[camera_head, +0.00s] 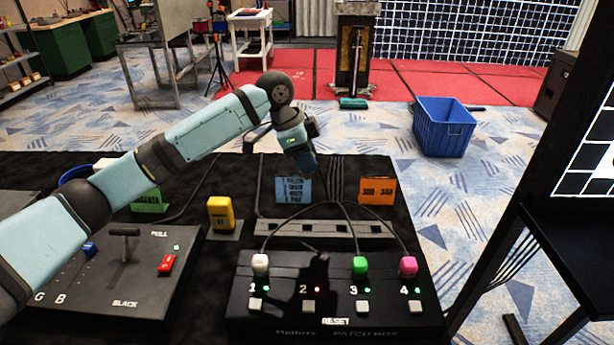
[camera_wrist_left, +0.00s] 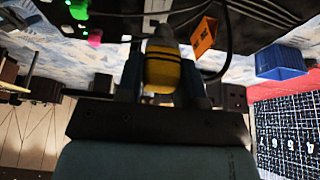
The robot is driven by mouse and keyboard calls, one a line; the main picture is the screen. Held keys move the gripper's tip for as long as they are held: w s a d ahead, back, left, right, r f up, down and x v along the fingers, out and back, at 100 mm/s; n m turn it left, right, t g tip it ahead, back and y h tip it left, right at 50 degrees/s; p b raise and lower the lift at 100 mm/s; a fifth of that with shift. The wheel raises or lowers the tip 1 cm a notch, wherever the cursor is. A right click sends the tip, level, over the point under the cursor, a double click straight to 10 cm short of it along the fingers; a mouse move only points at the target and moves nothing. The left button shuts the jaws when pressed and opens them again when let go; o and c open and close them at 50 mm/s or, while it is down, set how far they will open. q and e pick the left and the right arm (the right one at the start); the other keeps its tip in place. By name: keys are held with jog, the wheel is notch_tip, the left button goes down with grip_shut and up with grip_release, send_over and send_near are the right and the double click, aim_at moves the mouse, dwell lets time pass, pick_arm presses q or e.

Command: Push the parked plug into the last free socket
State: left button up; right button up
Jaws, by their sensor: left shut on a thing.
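The black patch box (camera_head: 330,320) stands at the front with sockets numbered 1 to 4. A white plug (camera_head: 260,264) is at 1, a green plug (camera_head: 359,265) at 3 and a pink plug (camera_head: 408,266) at 4. Socket 2 (camera_head: 320,262) shows no plug, and a red light glows below it. My left gripper (camera_head: 308,170) points down, above and behind the box. In the wrist view it is shut on a yellow plug (camera_wrist_left: 162,72) with dark bands. That plug is not clearly visible in the head view. My right gripper is not in view.
A grey slotted strip (camera_head: 325,229) with cables lies behind the box. Blue (camera_head: 293,190) and orange (camera_head: 377,191) signs stand behind it. A yellow device (camera_head: 221,213) and a lever panel (camera_head: 130,265) are to the left. A dark screen stand (camera_head: 560,210) is on the right.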

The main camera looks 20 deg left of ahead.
pick_arm(q)
jog(key=shift+r, duration=0.6)
jog(key=shift+s+d+r+p, duration=0.1)
jog(key=shift+r+p, duration=0.05)
jog(key=shift+p, duration=0.35)
jog(key=s+d+f+m+g+p, duration=0.15)
jog(key=s+f+p, duration=0.25)
jog(key=s+p, duration=0.4)
jog(key=s+d+f+m+p, duration=0.2)
jog(key=s+d+f+p, duration=0.3)
jog(key=p, duration=0.6)
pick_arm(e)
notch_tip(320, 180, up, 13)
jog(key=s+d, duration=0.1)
pick_arm(q)
jog(key=shift+m, duration=0.25)
jog(key=shift+s+a+f+b, duration=0.25)
jog(key=shift+f+b, duration=0.65)
jog(key=shift+f, duration=0.05)
jog(key=shift+s+a+f+b, duration=0.2)
jog(key=shift+f+b, duration=0.65)
jog(key=shift+f, duration=0.1)
jog(key=shift+s+a+f+b, duration=0.25)
jog(key=shift+f+b, duration=0.65)
jog(key=shift+f, duration=0.05)
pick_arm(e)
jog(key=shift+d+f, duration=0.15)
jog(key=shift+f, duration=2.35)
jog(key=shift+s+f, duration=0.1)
